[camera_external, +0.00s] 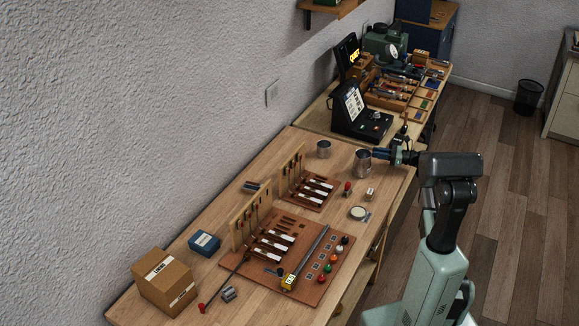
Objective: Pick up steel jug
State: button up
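A steel jug (362,164) stands upright on the wooden workbench, near its far right part. My gripper (378,153) reaches in from the right, roughly level, with its fingertips at the jug's upper right side. The fingers look to be touching the jug or very close to it. I cannot tell whether they are around it, or whether they are open or shut. The jug's right side is partly hidden by the fingers.
A second steel vessel (323,149) stands left of the jug. A small red-topped item (347,188), a small metal cylinder (370,194) and a round dish (359,213) lie nearer. A black console (361,113) stands behind. A piano-action board (312,188) is at front left.

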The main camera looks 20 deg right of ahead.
aim_at(364, 151)
jog(key=shift+x, duration=3.4)
jog(key=shift+f, duration=0.1)
grip_shut()
